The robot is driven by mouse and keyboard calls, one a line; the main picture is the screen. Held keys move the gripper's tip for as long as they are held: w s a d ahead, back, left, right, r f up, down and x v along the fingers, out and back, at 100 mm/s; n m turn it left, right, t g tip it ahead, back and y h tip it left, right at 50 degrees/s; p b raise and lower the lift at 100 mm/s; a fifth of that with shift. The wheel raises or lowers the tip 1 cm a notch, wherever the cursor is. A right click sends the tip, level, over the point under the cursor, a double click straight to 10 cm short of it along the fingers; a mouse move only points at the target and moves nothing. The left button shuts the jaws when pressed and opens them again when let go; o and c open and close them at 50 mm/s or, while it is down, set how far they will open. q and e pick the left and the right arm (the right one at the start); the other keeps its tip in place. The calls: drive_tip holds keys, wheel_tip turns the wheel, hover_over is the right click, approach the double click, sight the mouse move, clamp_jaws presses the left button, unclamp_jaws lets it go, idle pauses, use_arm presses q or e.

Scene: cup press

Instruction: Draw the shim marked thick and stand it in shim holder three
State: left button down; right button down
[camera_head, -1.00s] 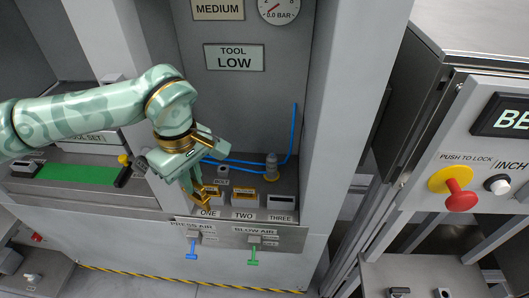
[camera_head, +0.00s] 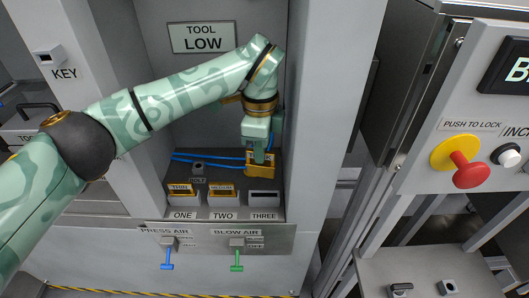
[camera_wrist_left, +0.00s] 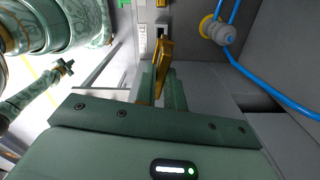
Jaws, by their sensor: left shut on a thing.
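My left gripper (camera_head: 262,150) is shut on a gold shim (camera_head: 260,168) and holds it just above and behind shim holder three (camera_head: 264,198). In the left wrist view the gold shim (camera_wrist_left: 164,58) stands out from between the green fingers (camera_wrist_left: 160,88). Its marking cannot be read. Holder three shows a dark slot with no shim in it. Holder one (camera_head: 183,197) holds a shim marked thin, and holder two (camera_head: 222,197) one marked medium. A patterned arm at the left of the wrist view ends in what may be my right gripper (camera_wrist_left: 66,68), too small to judge.
A bolt socket (camera_head: 198,168) and blue hoses (camera_head: 190,157) lie behind the holders. The blue press air lever (camera_head: 167,258) and green blow air lever (camera_head: 236,260) hang below. A cabinet wall (camera_head: 325,110) stands close on the right.

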sight(264, 165)
use_arm(q)
drive_tip(key=shift+w+d+f+n, duration=0.1)
drive_tip(key=shift+d+n, duration=0.35)
drive_tip(key=shift+n, duration=0.65)
drive_tip(key=shift+p, duration=0.4)
drive_tip(key=shift+f+b, duration=0.85)
drive_tip(key=shift+f, duration=2.05)
drive_tip(key=shift+p, duration=0.4)
